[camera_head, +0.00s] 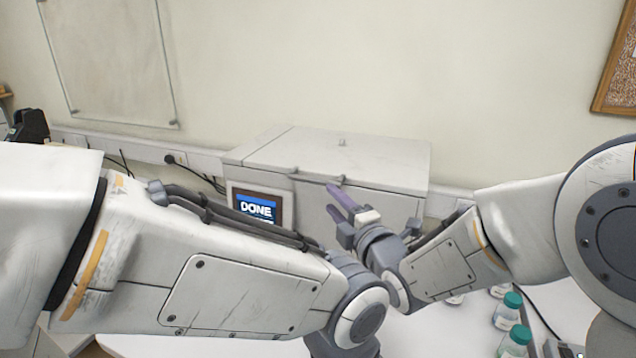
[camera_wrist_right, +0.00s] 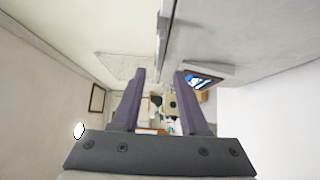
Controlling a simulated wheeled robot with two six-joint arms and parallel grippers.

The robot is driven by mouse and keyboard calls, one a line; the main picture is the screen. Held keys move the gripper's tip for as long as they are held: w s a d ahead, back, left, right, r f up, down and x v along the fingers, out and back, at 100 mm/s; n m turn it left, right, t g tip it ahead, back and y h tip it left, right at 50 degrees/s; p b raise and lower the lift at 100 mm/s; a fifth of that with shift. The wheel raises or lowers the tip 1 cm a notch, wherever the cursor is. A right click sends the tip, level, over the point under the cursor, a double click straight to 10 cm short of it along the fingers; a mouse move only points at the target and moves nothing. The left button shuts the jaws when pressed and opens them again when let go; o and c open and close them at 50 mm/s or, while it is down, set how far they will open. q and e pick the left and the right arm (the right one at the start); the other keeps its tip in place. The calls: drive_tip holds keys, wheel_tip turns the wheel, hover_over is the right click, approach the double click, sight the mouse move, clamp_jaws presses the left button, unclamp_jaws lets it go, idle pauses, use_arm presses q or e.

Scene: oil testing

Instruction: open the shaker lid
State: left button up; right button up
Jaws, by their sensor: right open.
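The shaker is a pale grey box with a flat lid (camera_head: 335,155), which lies shut on the body. Its screen (camera_head: 257,208) reads "DONE" on the front left; the screen also shows in the right wrist view (camera_wrist_right: 203,80). A small handle or latch (camera_head: 341,180) is at the lid's front edge. My right gripper (camera_head: 336,201), with purple fingers, is in front of the shaker just below that edge. It is open and empty, and in its wrist view (camera_wrist_right: 165,85) the fingers stand apart. Whether it touches the shaker is unclear. My left gripper is out of view below the picture.
Bottles with teal caps (camera_head: 509,308) stand on the white table (camera_head: 440,335) at the lower right. A dark device (camera_head: 30,126) is at the far left. Cables (camera_head: 190,170) run along the wall behind the shaker. My left forearm hides much of the table.

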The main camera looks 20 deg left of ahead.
sight(316, 183)
drive_tip(key=p+x, duration=0.3)
drive_tip(key=x, duration=0.5)
drive_tip(key=shift+a+r+p, duration=0.1)
drive_tip(key=shift+p, duration=0.2)
drive_tip(key=shift+w+a, duration=0.25)
drive_tip(key=shift+w, duration=0.05)
clamp_jaws()
idle(0.7)
